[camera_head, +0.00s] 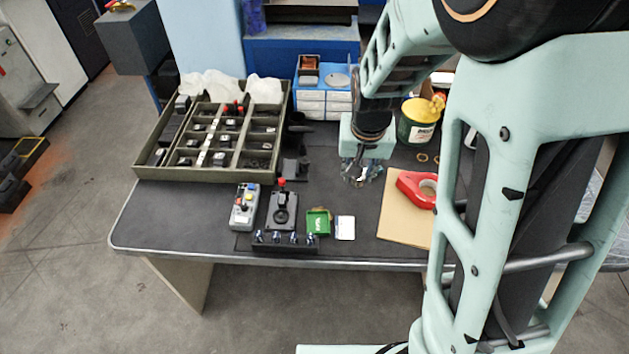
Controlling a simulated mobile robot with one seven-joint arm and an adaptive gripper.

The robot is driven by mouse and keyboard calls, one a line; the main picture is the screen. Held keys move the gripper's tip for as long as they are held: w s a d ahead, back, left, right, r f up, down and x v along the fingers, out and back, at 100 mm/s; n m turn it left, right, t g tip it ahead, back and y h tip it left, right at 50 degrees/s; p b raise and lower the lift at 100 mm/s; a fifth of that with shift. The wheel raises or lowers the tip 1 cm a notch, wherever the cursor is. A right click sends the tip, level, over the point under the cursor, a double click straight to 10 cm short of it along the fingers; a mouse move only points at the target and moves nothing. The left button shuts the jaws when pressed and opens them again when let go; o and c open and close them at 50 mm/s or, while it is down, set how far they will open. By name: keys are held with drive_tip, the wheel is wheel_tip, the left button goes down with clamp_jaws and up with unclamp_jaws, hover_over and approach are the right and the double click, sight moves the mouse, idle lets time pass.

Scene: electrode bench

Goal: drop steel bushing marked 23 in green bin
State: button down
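A small green bin (318,222) with white lettering stands near the front of the dark bench, left of the cardboard. A black rack (284,247) along the front edge holds several small shiny metal pieces. They may be steel bushings, but no number 23 can be read. My gripper (357,180) points down over the bench, behind and to the right of the green bin. Its fingers are small and partly hidden, so I cannot tell whether they are open or hold anything.
A divided tray (140,172) of small parts stands at the left. A grey control box (243,207), a black joystick unit (282,210) and a white card (345,228) are near the bin. A red tape dispenser (410,188) lies on cardboard (398,228). A green can (416,125) stands behind.

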drive_tip(key=shift+m, duration=0.5)
drive_tip(key=shift+s+a+f+b, duration=0.2)
drive_tip(key=shift+a+f+b, duration=1.3)
drive_tip(key=shift+f, duration=1.15)
drive_tip(key=shift+s+a+f+b, duration=0.2)
drive_tip(key=shift+a+f+b, duration=1.35)
drive_tip(key=shift+f, duration=1.15)
drive_tip(key=shift+s+a+f+b, duration=0.2)
drive_tip(key=shift+a+f+b, duration=1.3)
drive_tip(key=shift+f, duration=1.15)
drive_tip(key=shift+f+b, duration=0.65)
drive_tip(key=shift+f, duration=0.2)
drive_tip(key=c, duration=1.5)
unclamp_jaws()
drive_tip(key=v, duration=1.2)
